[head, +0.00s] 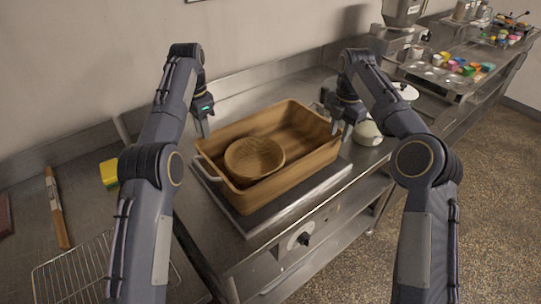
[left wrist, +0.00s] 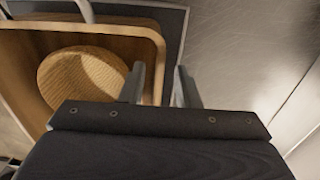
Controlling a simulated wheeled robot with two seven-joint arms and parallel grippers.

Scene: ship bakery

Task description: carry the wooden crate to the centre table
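The wooden crate (head: 298,178) sits on a dark flat platform on the steel counter, and its rim also shows in the left wrist view (left wrist: 157,50). A round woven basket (head: 254,158) lies inside it, also seen in the left wrist view (left wrist: 82,80). My left gripper (head: 204,127) is open at the crate's far left corner. In the left wrist view its fingers (left wrist: 159,86) appear on either side of the rim; contact is unclear. My right gripper (head: 342,130) is at the crate's right end with its fingers apart. I cannot identify the centre table.
A pale round lidded pot (head: 368,133) stands close to the right gripper. A yellow sponge (head: 109,173), a wooden-handled tool (head: 57,208) and a wire rack (head: 85,275) lie on the left counter. Colourful cups (head: 465,68) stand far right. Open floor (head: 480,190) lies at right.

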